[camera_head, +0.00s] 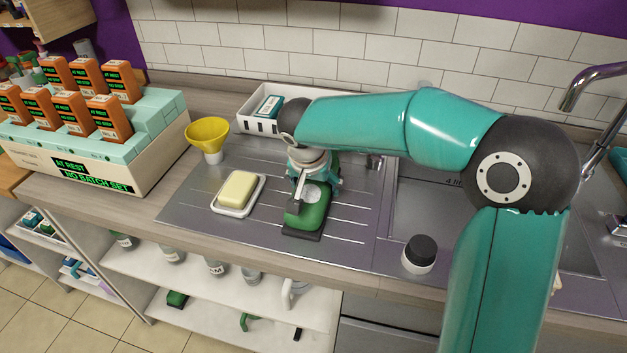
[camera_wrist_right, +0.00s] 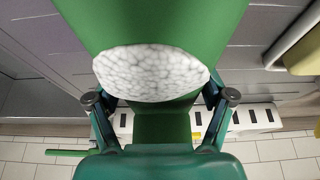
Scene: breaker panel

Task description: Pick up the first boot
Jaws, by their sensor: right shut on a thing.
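A green boot (camera_head: 306,214) with a dark sole and a pale speckled patch is at the metal draining board, left of the sink. In the right wrist view the boot (camera_wrist_right: 150,25) fills the upper middle, with its pale speckled patch (camera_wrist_right: 152,73) facing the camera. My right gripper (camera_head: 308,191) is over the boot, pointing down. In the wrist view its fingers (camera_wrist_right: 160,97) are on either side of the boot, shut on it. I cannot tell whether the sole touches the board. More green shows behind the gripper, partly hidden. My left gripper is not in view.
A yellow soap bar on a white dish (camera_head: 220,209) lies left of the boot. A yellow funnel (camera_head: 208,135) and a white basket (camera_head: 257,123) stand behind. A black-capped jar (camera_head: 419,254) is at the sink's front edge. A tap (camera_head: 590,90) is at right.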

